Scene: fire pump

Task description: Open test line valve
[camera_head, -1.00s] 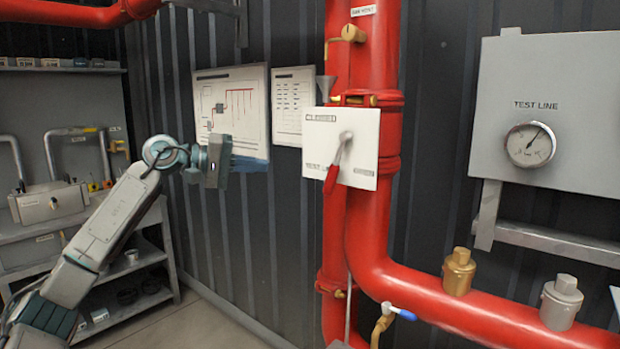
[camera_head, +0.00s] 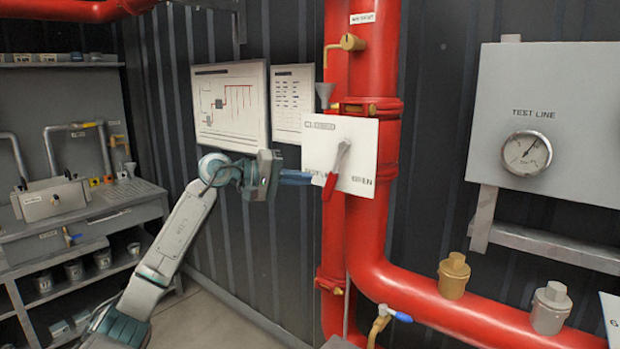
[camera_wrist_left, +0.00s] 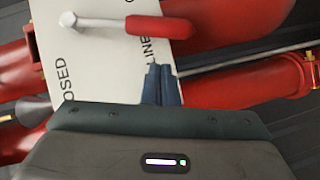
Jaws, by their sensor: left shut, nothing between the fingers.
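The test line valve has a white plate (camera_head: 318,150) marked CLOSED and OPEN, mounted on the red vertical pipe. Its lever has a grey arm and a red grip (camera_head: 330,187) that hangs down and slightly left from the pivot. In the left wrist view the red grip (camera_wrist_left: 159,27) shows near the top, and the plate (camera_wrist_left: 100,65) fills the area behind it. My left gripper (camera_head: 308,178) is shut and empty, its blue fingers close to the plate's lower left edge, left of the red grip. The fingertips (camera_wrist_left: 161,72) show just below the grip, apart from it in that view. My right gripper is not in view.
A grey panel with a TEST LINE gauge (camera_head: 526,153) is at the right. A small blue-handled valve (camera_head: 402,317) sits below the plate. Brass and silver fittings stand on the lower red pipe. Posters (camera_head: 230,105) hang left; shelves (camera_head: 85,215) stand farther left.

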